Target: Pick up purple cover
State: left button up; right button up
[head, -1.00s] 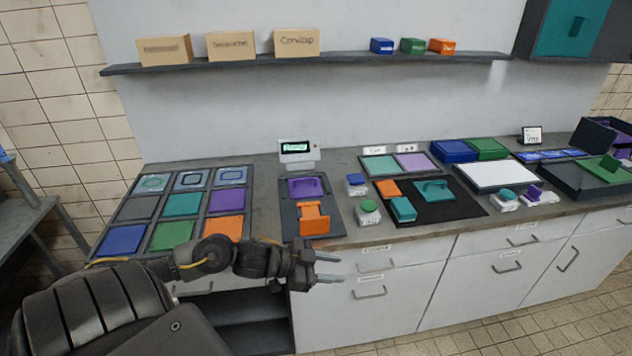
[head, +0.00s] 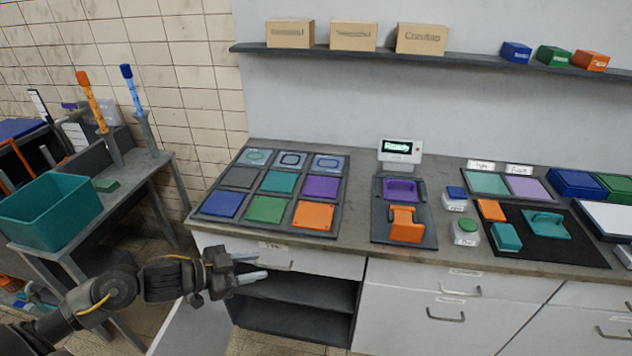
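A purple piece with a raised handle (head: 400,190), which looks like a cover, sits in the back part of a dark tray (head: 376,235) on the counter. An orange block with a handle (head: 406,225) sits just in front of it. A flat purple tile (head: 321,187) lies in the right column of a grid board to the left. My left gripper (head: 262,266) is in front of the counter's front edge, left of and lower than the tray. Its two fingers are apart with nothing between them. My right gripper is not in view.
A small display (head: 400,151) stands behind the tray. Blue and green buttons (head: 466,232) and a black mat (head: 570,248) lie to the right. At left, a side table holds a teal bin (head: 50,210). An open shelf cupboard (head: 296,308) is below the counter.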

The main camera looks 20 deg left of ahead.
aim_at(394, 188)
jog(key=u, duration=0.75)
jog(key=i, duration=1.45)
jog(key=z, duration=2)
